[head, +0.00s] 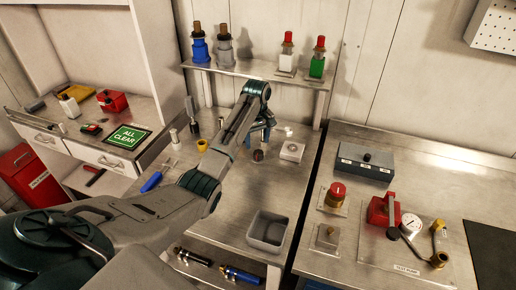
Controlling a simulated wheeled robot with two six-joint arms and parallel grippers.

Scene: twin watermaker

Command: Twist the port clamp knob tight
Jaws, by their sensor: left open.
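My left arm reaches from the lower left over the middle bench, and its wrist bends down at the far end. My left gripper (262,132) points down there, open, partly hidden behind my own forearm. A small dark, reddish-topped round knob (258,155) sits just below it on the bench; I cannot tell for sure whether it is the port clamp knob. No contact between the fingers and it can be made out. A white square block with a round top (291,151) stands to its right. My right gripper is not in view.
A grey open bin (267,230) stands at the bench's front. A shelf (262,71) with blue, grey, white and green bottles runs behind. A red knob (336,194) and a test pump (383,212) are on the right bench. A blue-handled tool (152,181) lies left.

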